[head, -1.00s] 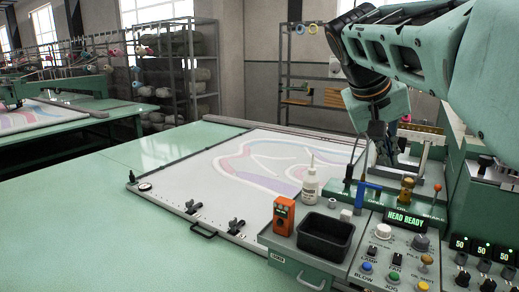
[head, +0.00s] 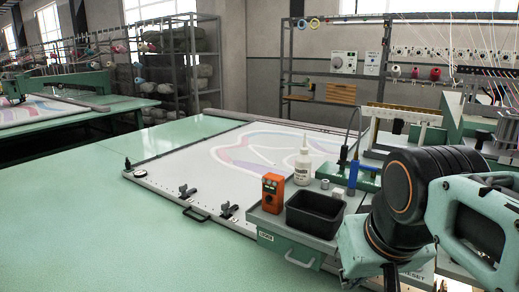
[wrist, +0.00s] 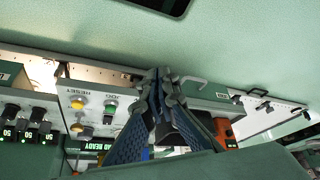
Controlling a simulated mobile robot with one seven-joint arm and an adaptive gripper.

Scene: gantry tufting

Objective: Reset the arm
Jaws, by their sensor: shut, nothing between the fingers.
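My gripper (wrist: 162,78) shows in the wrist view with its two blue-padded fingers together at the tips and nothing between them. It points past the edge of the control console (wrist: 100,92), whose labels read RESET and JOG. I cannot tell whether the fingers touch the console. In the head view my arm is folded low at the right, in front of the console, and hides most of its panel. The fingers are not visible there.
A framed cloth (head: 205,175) with a coloured pattern lies on the green table (head: 90,220). The table's left part is clear.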

